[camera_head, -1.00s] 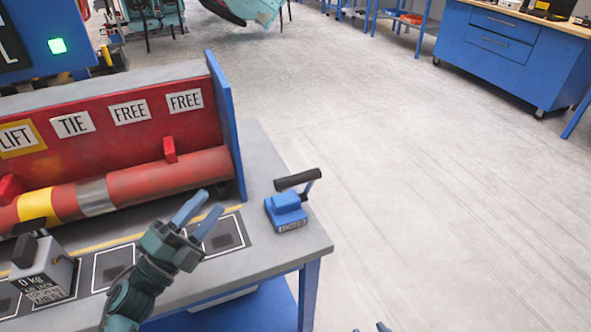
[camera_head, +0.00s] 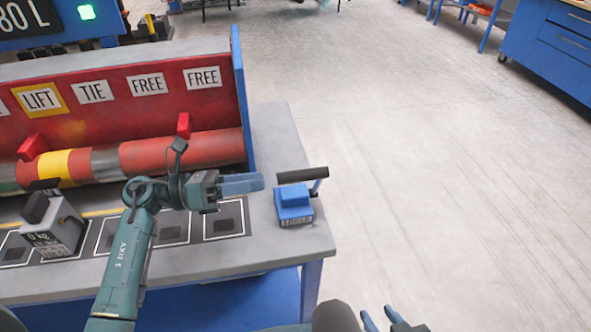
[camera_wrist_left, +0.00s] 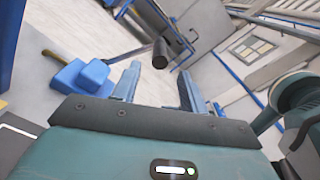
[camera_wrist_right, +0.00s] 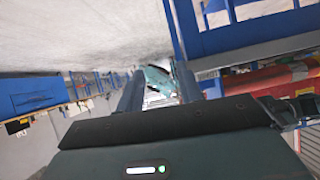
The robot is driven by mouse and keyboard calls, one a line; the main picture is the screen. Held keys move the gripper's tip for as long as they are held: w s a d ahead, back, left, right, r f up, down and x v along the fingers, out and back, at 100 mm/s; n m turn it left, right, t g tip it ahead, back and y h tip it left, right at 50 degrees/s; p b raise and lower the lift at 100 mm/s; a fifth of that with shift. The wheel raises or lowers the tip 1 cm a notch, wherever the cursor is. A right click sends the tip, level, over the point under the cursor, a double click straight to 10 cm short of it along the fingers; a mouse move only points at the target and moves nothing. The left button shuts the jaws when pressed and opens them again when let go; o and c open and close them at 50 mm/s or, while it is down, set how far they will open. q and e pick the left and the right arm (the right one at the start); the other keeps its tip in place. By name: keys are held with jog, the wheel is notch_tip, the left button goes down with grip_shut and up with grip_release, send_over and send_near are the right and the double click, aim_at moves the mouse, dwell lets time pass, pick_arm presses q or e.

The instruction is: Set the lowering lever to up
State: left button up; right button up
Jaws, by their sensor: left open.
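The lowering lever is a blue block (camera_head: 294,205) with a black bar handle (camera_head: 302,175) on a thin arm, at the right end of the grey bench top. The handle lies nearly level above the block, its near end pointing left. My left gripper (camera_head: 262,183) is open and empty, its fingers pointing right, just left of the handle's end. In the left wrist view the round handle end (camera_wrist_left: 160,53) shows beyond and between the fingertips, not gripped; the blue block (camera_wrist_left: 82,76) is left of the fingers. My right gripper (camera_head: 382,318) is open and empty, low in the head view, off the bench.
A red housing with LIFT, TIE and FREE labels (camera_head: 148,85) and a red tube (camera_head: 185,152) stand behind the left arm. A blue end panel (camera_head: 240,100) rises near the lever. A grey weight block (camera_head: 52,228) sits on the left. Floor right of the bench (camera_head: 430,200) is clear.

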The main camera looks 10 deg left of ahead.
pick_arm(q)
jog(key=p, duration=0.2)
send_near(320, 172)
jog(key=x, duration=0.3)
jog(key=f+x, duration=0.1)
jog(key=x, duration=0.1)
jog(key=shift+w+d, duration=0.15)
jog(key=shift+w, duration=0.25)
jog(key=shift+c, duration=0.5)
jog(key=shift+r, duration=0.1)
grip_shut()
